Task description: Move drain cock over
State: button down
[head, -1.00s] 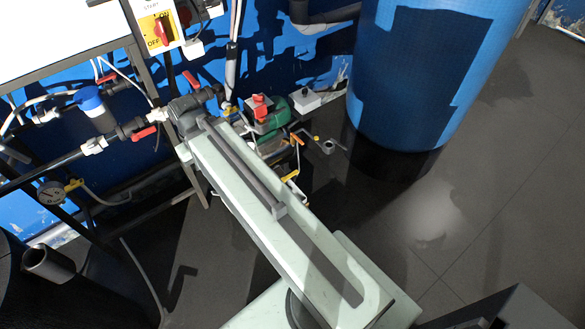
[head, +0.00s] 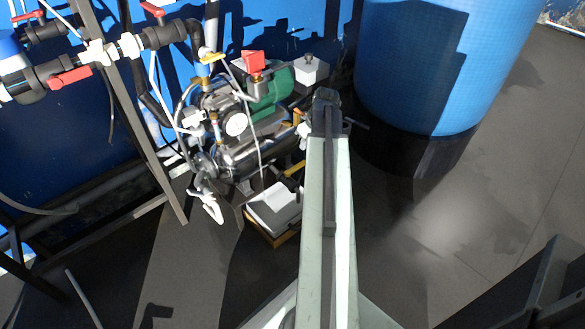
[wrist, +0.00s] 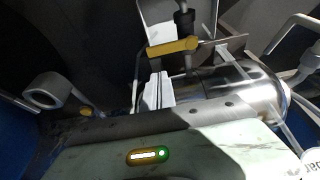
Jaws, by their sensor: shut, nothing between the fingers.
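The drain cock appears to be the yellow handle (wrist: 172,47) on a dark stem beside the steel tank (wrist: 255,92) in the wrist view. In the head view a yellow handle (head: 295,169) shows low beside the tank, partly hidden by my arm. My gripper (wrist: 160,77) shows as two pale fingers together, shut and empty. Its tips are just below the yellow handle in the wrist picture; whether they touch it I cannot tell. In the head view the gripper (head: 304,138) is a small white shape left of my arm's end, mostly hidden.
The pump with a green motor (head: 272,92) and a round gauge (head: 236,123) stands left of my arm. A white box (head: 273,205) lies on the floor below it. A blue tank (head: 425,65) stands right. A frame with red-handled valves (head: 70,77) is left. Open floor lies right.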

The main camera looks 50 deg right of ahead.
aim_at(296, 168)
jog(key=b+x, duration=0.9)
jog(key=x, duration=0.1)
jog(key=shift+d, duration=0.1)
